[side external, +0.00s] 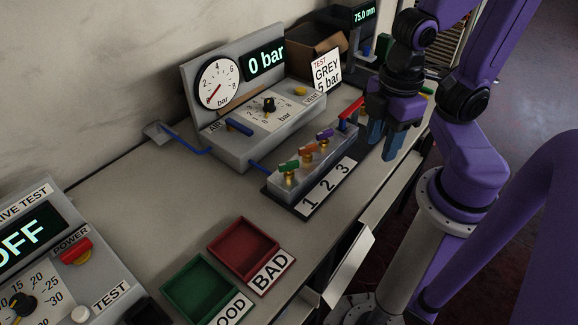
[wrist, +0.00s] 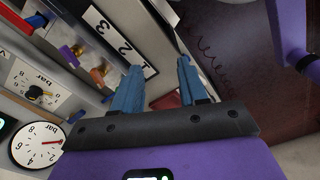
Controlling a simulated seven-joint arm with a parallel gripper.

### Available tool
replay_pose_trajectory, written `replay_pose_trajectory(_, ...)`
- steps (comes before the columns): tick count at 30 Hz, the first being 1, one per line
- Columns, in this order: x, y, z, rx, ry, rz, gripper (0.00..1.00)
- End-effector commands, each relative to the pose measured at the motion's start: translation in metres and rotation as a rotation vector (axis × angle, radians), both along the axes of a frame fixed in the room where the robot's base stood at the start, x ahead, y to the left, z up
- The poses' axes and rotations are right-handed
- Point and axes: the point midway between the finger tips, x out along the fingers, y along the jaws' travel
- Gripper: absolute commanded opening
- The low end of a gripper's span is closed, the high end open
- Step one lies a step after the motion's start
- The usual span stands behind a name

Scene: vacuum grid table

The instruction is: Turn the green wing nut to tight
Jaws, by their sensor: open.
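The green wing nut (side external: 289,166) sits on a brass fitting at the left end of a grey block (side external: 313,168), by label 1. An orange one (side external: 309,148) and a purple one (side external: 325,135) stand in a row beside it. My gripper (side external: 383,146) is open and empty, right of the block and apart from the wing nuts. In the wrist view its blue fingers (wrist: 160,68) point toward the table edge. There the purple nut (wrist: 68,55) and orange nut (wrist: 97,76) show left of the fingers; I cannot make out the green one, perhaps hidden behind the left finger.
A pressure panel with a gauge (side external: 218,83) and a 0 bar display (side external: 265,60) stands behind the block. A red handle (side external: 350,112) rises at the block's right end. A green tray (side external: 199,287) and red tray (side external: 243,250) lie front left. The table between is clear.

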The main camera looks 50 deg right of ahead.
Motion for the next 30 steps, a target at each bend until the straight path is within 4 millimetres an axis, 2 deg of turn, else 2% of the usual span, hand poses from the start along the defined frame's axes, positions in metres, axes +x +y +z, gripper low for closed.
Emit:
replay_pose_trajectory(1, 0.0, 0.0, 0.0, 0.0, 0.0, 0.0, 0.56)
replay_pose_trajectory(3, 0.002, 0.001, 0.001, 0.0, 0.0, 0.011, 0.77)
replay_pose_trajectory(8, 0.017, 0.008, 0.006, -0.004, -0.003, 0.127, 0.77)
replay_pose_trajectory(19, 0.085, 0.036, 0.029, -0.022, -0.011, 0.695, 0.77)
replay_pose_trajectory(30, 0.148, 0.054, 0.051, -0.031, -0.012, 1.262, 0.77)
